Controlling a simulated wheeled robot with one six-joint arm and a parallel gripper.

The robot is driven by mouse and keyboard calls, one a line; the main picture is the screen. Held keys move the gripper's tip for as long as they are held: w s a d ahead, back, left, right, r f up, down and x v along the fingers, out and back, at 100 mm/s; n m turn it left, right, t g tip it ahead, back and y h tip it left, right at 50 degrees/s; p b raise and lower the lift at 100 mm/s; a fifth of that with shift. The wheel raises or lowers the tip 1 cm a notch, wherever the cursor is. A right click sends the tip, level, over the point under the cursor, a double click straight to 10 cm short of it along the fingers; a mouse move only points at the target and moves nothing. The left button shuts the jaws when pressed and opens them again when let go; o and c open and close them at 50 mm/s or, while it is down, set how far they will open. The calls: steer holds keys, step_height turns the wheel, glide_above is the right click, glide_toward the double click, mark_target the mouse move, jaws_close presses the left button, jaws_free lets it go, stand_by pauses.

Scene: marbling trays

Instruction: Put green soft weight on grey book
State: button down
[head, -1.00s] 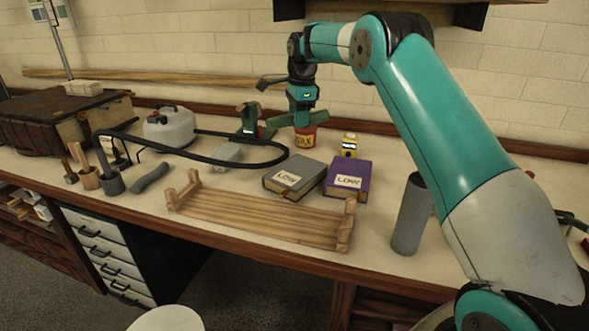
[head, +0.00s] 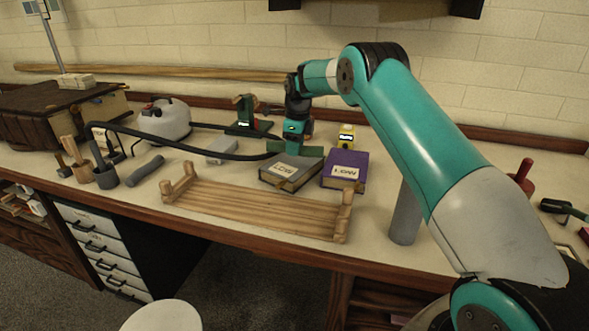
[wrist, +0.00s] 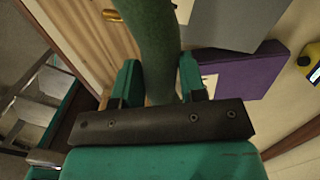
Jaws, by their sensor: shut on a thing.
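The grey book (head: 290,173) lies flat on the bench, left of the purple book (head: 346,166). My gripper (head: 296,147) is shut on the green soft weight (head: 313,152) at the grey book's back edge; I cannot tell whether the weight touches the book. In the wrist view the green weight (wrist: 156,40) stretches up between the two fingers (wrist: 160,85). The grey book (wrist: 225,20) and the purple book (wrist: 245,75) show to its right there.
A wooden rack (head: 255,207) stands in front of the books. A black hose (head: 220,154) loops behind on the left. A yellow object (head: 346,138) stands behind the purple book, and a grey cylinder (head: 404,215) stands to the right.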

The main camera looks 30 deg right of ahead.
mark_target(294, 175)
step_height(294, 175, down, 7)
steer(key=shift+f, duration=0.2)
steer(key=shift+f, duration=0.1)
steer(key=c, duration=0.7)
jaws_free()
